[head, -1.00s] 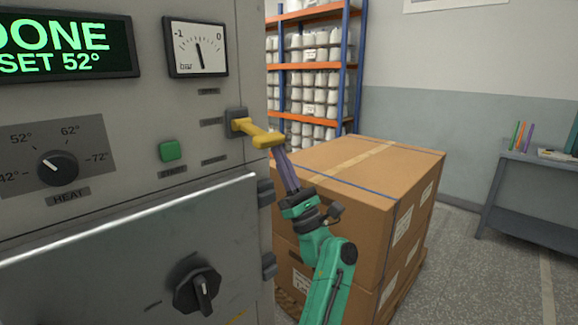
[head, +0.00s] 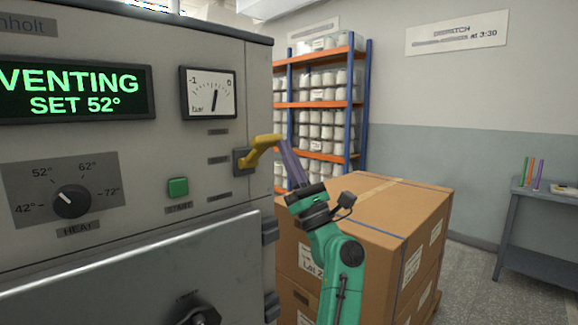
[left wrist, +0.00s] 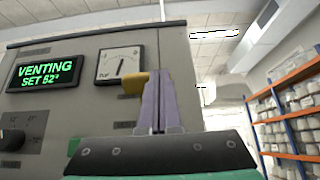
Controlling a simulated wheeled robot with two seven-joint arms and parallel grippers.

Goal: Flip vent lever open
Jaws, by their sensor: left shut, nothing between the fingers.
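The yellow vent lever (head: 262,147) sticks out from its grey mount on the machine front, with its handle end tilted up to the right. Its yellow end also shows in the left wrist view (left wrist: 134,82). My left gripper (head: 285,145) is shut and empty, its purple fingers pointing up just under and beside the lever's handle end. I cannot tell whether they touch it. The display (head: 75,94) reads "VENTING SET 52°". The pressure gauge (head: 209,92) has its needle near upright, a little right of the middle. My right gripper is not in view.
A green start button (head: 178,187) and the heat knob (head: 72,201) are left of the lever. The machine door (head: 130,265) is below. Stacked cardboard boxes (head: 400,215) stand close behind my left arm. A shelf rack (head: 358,100) and a side table (head: 535,195) stand farther back.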

